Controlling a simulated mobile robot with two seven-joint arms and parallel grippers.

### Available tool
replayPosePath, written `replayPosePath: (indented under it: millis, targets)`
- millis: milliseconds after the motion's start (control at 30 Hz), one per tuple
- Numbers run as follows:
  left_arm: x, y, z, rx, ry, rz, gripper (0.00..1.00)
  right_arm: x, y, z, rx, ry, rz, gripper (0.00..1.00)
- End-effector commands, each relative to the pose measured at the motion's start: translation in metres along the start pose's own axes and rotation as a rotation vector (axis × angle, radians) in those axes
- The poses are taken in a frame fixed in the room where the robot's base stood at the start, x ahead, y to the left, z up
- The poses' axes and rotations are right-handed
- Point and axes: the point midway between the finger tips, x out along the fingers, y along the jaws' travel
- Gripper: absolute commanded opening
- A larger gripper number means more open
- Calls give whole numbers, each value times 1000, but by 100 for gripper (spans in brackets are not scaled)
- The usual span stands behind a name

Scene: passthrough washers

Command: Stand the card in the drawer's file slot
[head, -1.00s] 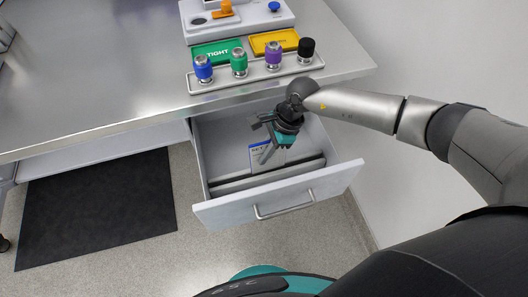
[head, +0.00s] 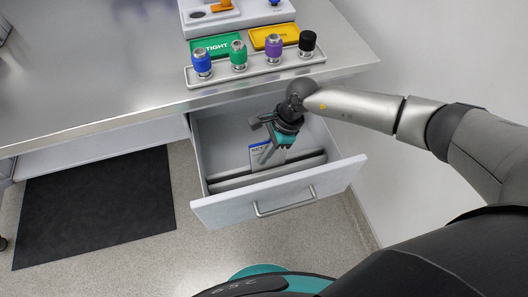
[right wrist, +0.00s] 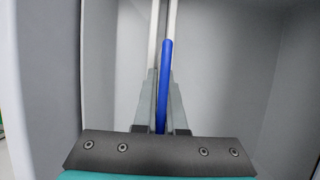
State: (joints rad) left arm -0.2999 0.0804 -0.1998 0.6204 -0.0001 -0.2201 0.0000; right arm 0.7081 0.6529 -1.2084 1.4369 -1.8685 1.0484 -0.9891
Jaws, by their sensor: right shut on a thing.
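The card (head: 259,158) is white with a blue top band and shows upright inside the open drawer (head: 278,203). My right gripper (head: 268,155) reaches down into the drawer and is shut on the card. In the right wrist view, the card's blue edge (right wrist: 166,75) lies between the two fingers. The file slot's pale dividers (head: 230,182) run across the drawer near its front. The card's lower part meets them in the head view, but its bottom edge is hidden, so I cannot tell how deep it sits. My left gripper is not in view.
The steel counter (head: 90,75) overhangs the drawer's back. On it stand a rack (head: 256,70) with several coloured-capped pieces, a green plate (head: 216,47) and a yellow plate (head: 273,38). A wall (head: 400,190) is right of the drawer. A black mat (head: 95,210) lies on the floor.

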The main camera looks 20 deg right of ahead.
Motion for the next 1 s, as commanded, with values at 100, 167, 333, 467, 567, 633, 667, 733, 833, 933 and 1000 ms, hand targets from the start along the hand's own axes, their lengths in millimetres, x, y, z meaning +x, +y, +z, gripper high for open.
replayPosePath:
  millis: [100,167,333,467,567,633,667,733,833,933,1000]
  targets:
    - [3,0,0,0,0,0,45,3,0,-1,0,0,0,0]
    - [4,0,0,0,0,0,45,4,0,-2,0,0,0,0]
    - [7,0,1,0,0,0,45,7,0,-3,0,0,0,0]
    - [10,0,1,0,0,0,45,10,0,-4,0,0,0,0]
    - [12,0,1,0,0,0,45,12,0,-5,0,0,0,0]
    - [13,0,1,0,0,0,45,13,0,-5,0,0,0,0]
    - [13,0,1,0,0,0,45,14,0,-5,0,0,0,0]
    - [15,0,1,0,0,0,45,15,0,-6,0,0,0,0]
    - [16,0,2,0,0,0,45,17,0,-7,0,0,0,0]
    - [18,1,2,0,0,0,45,18,0,-7,0,0,0,0]
    - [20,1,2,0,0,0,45,20,0,-8,0,0,0,0]
